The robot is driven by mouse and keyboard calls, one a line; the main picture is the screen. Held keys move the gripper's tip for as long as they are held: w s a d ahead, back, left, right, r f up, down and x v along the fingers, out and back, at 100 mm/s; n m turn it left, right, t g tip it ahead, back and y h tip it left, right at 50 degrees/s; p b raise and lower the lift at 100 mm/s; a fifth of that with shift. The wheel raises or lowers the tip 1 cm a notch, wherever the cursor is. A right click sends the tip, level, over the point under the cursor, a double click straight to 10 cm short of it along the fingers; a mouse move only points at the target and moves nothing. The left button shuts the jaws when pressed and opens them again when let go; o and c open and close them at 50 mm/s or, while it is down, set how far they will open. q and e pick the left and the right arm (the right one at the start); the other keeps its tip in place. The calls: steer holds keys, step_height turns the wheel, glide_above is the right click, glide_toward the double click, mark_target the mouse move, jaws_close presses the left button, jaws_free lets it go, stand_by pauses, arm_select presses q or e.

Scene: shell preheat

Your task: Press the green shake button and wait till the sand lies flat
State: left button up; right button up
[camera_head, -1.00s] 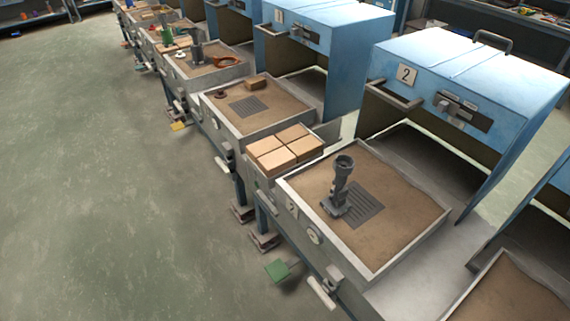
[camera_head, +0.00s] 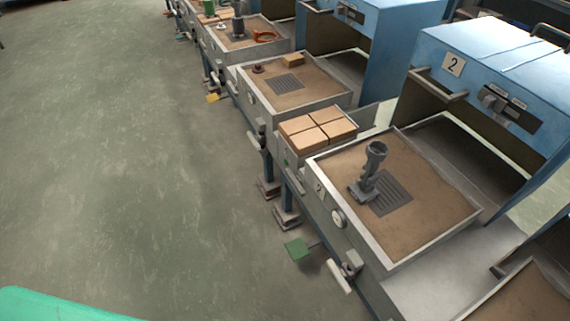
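The sand tray (camera_head: 330,152) of station 2 stands at right, with brown sand in it (camera_head: 425,222). The sand surface looks mostly even, but small unevenness is too fine to tell. A dark grey upright fitting (camera_head: 372,172) stands on the sand beside a slotted grey grate (camera_head: 392,196). A small green spot (camera_head: 287,162) shows on the front left of the station; I cannot tell whether it is the shake button. A green foot pedal (camera_head: 297,249) sits low in front of the station. Neither of my grippers is in view.
A blue hood marked 2 (camera_head: 480,75) stands behind the tray. Tan blocks (camera_head: 318,130) lie left of it, and another sand tray (camera_head: 290,85) lies beyond. A green surface (camera_head: 55,305) shows at the bottom left. The floor (camera_head: 110,150) at left is clear.

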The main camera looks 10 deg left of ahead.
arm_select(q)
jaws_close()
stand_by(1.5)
